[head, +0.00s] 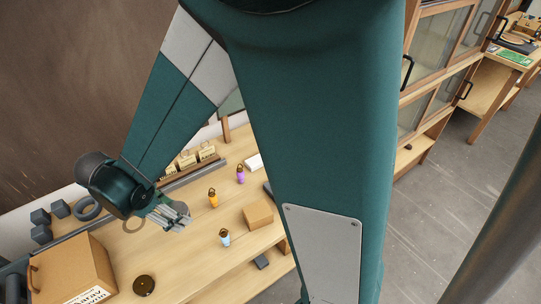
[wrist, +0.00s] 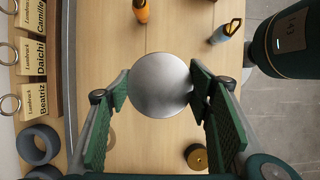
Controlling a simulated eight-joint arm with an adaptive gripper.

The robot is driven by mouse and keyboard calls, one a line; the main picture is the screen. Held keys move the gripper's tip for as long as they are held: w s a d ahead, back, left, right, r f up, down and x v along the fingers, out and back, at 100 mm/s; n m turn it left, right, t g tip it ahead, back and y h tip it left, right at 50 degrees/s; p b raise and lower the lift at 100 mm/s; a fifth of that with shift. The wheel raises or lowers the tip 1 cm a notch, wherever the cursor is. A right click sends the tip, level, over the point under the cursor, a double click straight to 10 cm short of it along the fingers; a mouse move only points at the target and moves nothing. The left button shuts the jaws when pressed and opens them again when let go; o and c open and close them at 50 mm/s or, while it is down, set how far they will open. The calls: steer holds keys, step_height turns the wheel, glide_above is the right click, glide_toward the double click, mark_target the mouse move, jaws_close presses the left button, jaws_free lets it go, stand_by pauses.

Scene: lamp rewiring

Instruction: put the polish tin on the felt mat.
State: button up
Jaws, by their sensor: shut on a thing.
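The polish tin appears to be the round, flat silver disc (wrist: 161,85) in the wrist view. My gripper (wrist: 160,92) is shut on it, with a green-padded finger on each side. In the head view my gripper (head: 180,216) is over the left part of the wooden workbench (head: 190,255); the tin is hard to tell from the fingers there. I cannot identify the felt mat for certain. A dark flat patch (head: 512,43) lies on the far desk at the upper right, too small to tell.
Orange (head: 213,199), purple (head: 240,175) and blue (head: 225,238) bottles stand on the bench beside a cardboard box (head: 258,214). A dark round brass-topped thing (head: 144,286) lies near the front. A larger box (head: 72,272) and name blocks (wrist: 35,57) stand to the left.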

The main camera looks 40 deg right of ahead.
steer(key=shift+r, duration=0.8)
steer(key=r, duration=0.4)
steer(key=shift+w+d+r, duration=0.1)
steer(key=shift+w+d, duration=0.05)
steer(key=shift+d, duration=0.2)
steer(key=w+d, duration=0.3)
steer(key=d, duration=0.6)
steer(key=w+d+p, duration=0.1)
steer(key=w+d, duration=0.2)
steer(key=d, duration=0.6)
steer(key=w+d, duration=0.4)
steer(key=d, duration=0.5)
steer(key=s+d+p, duration=0.1)
steer(key=s+d, duration=0.3)
steer(key=d, duration=1.3)
steer(key=s+d+p, duration=0.1)
steer(key=s+d, duration=0.2)
steer(key=d, duration=1.5)
steer(key=shift+s+a+f, duration=0.1)
steer(key=shift+a+f, duration=0.1)
steer(key=shift+f, duration=1.1)
steer(key=shift+a+f, duration=0.15)
steer(key=shift+f, duration=1.1)
